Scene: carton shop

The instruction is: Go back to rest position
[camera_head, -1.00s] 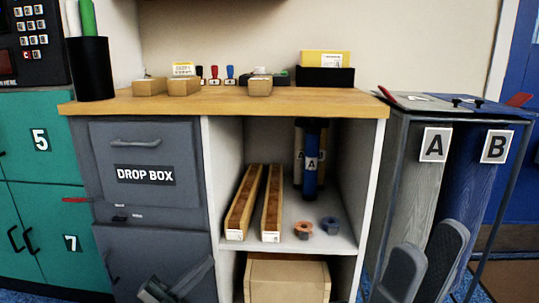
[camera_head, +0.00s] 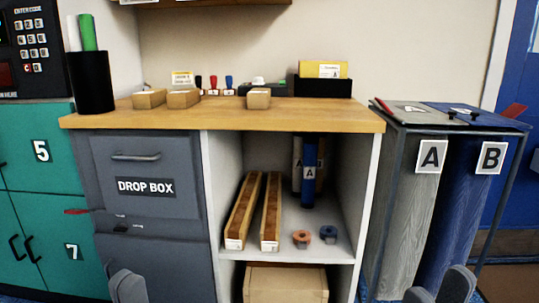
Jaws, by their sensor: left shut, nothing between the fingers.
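My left gripper (camera_head: 127,286) shows at the bottom edge, in front of the grey drop box cabinet. Its fingers are together with nothing between them. My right gripper (camera_head: 437,288) shows at the bottom edge, in front of the A and B bins. Its two grey fingertips stand apart with nothing seen between them. Most of both grippers and both arms are below the picture.
The grey drop box cabinet (camera_head: 146,187) and open shelves stand under a wooden counter (camera_head: 225,118). Two long cartons (camera_head: 243,212) (camera_head: 270,212) and two tape rolls (camera_head: 302,238) (camera_head: 328,234) lie on the shelf. Bin A (camera_head: 408,205) and bin B (camera_head: 472,210) stand at right.

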